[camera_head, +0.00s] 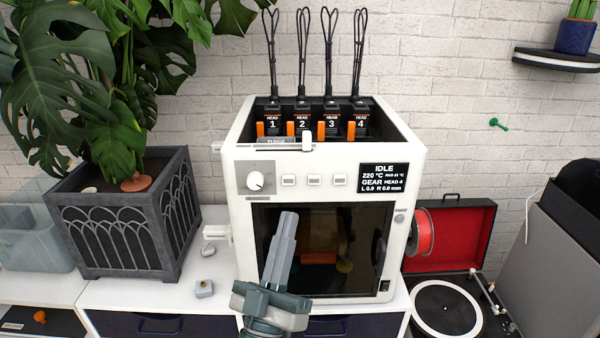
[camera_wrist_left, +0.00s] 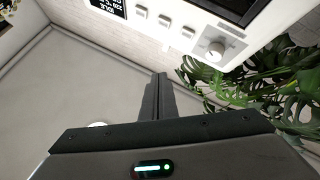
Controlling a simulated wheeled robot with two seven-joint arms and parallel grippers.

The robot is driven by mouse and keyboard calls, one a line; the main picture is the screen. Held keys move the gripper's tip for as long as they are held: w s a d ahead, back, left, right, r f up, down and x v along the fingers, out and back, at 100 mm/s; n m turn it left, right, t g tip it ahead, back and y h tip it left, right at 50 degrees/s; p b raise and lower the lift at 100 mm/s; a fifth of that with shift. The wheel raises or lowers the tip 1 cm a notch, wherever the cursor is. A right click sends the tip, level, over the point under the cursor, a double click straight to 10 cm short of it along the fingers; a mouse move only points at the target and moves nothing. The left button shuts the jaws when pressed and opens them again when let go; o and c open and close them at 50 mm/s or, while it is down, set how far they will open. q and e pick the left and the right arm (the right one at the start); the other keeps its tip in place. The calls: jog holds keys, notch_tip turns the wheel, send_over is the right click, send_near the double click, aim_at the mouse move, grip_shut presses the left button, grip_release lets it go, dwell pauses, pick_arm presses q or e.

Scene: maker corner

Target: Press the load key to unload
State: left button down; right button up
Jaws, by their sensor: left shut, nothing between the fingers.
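A white 3D printer (camera_head: 232,190) stands on the cabinet, with a row of three small white keys (camera_head: 314,180) on its front panel. The same keys show in the left wrist view (camera_wrist_left: 164,21). No label on the keys is readable. A round knob (camera_head: 255,180) sits left of them, and a black display (camera_head: 383,178) right of them reads IDLE, 220 °C, GEAR, HEAD 4. My left gripper (camera_head: 288,214) is shut and empty, in front of the printer's dark door, below the keys and apart from them. My right gripper is not in view.
A large plant in a grey planter (camera_head: 125,235) stands left of the printer. A red-lined record player (camera_head: 445,305) sits at the right. Small light objects (camera_head: 204,288) lie on the cabinet left of the printer.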

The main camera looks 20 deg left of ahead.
aim_at(289, 180)
pick_arm(q)
jog(key=shift+s+r, duration=0.15)
jog(key=shift+r, duration=0.15)
jog(key=shift+w, duration=0.2)
